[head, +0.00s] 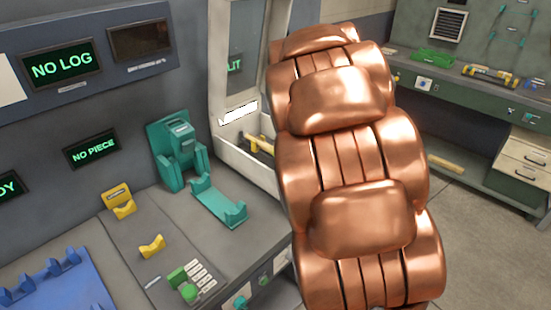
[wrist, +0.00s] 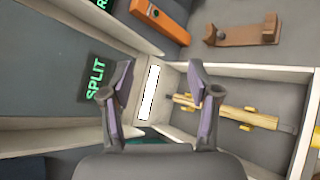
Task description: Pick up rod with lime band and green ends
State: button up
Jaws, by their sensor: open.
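No rod with a clear lime band and green ends can be made out. A tan wooden rod (wrist: 235,113) lies in a pale-walled bin (wrist: 296,150) in the wrist view, with small yellow pieces beside it; its colours at the ends are unclear. In the head view the bin (head: 234,150) is partly hidden by my copper arm, and a yellow piece (head: 258,143) shows inside. My gripper (wrist: 160,72) is open and empty in the wrist view, with its right finger overlapping the rod's left part in the picture. The head view does not show my gripper.
A SPLIT sign (wrist: 95,80) is beside the bin. An orange block (wrist: 161,18) and brown bracket (wrist: 240,32) lie beyond its wall. The head view shows a teal stand (head: 178,150), yellow cradles (head: 152,246), a blue rack (head: 60,285) and a back bench (head: 450,93) with several coloured pieces.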

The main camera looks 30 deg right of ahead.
jog(key=w+f+n+t+y+b, duration=0.1)
jog(key=w+f+n+y, duration=0.2)
jog(key=w+f+n, duration=0.3)
jog(key=n+g+y+b, duration=0.2)
jog(key=n+y, duration=0.3)
jog(key=n, duration=0.4)
send_over(276, 152)
jog(key=s+d, duration=0.1)
jog(key=d, duration=0.2)
notch_tip(276, 152, down, 10)
jog(key=s+f+n, duration=0.1)
jog(key=f, duration=0.1)
jog(key=f+n+g+y, duration=0.1)
jog(key=f, duration=0.1)
jog(key=s+a+f+n, duration=0.1)
jog(key=f, duration=0.1)
jog(key=shift+s+n+g+y, duration=0.3)
jog(key=shift+s, duration=0.05)
jog(key=shift+w+a+f, duration=0.2)
jog(key=shift+w+f, duration=0.25)
jog(key=shift+s+f+p+x, duration=0.15)
jog(key=shift+p+x, duration=0.25)
jog(key=shift+x, duration=0.65)
jog(key=shift+s+f+p+x, duration=0.1)
jog(key=shift+p+x, duration=0.35)
jog(key=shift+x, duration=0.55)
jog(key=shift+s+f+p+x, duration=0.15)
jog(key=shift+p+x, duration=0.25)
jog(key=shift+x, duration=0.65)
jog(key=shift+d+r, duration=0.1)
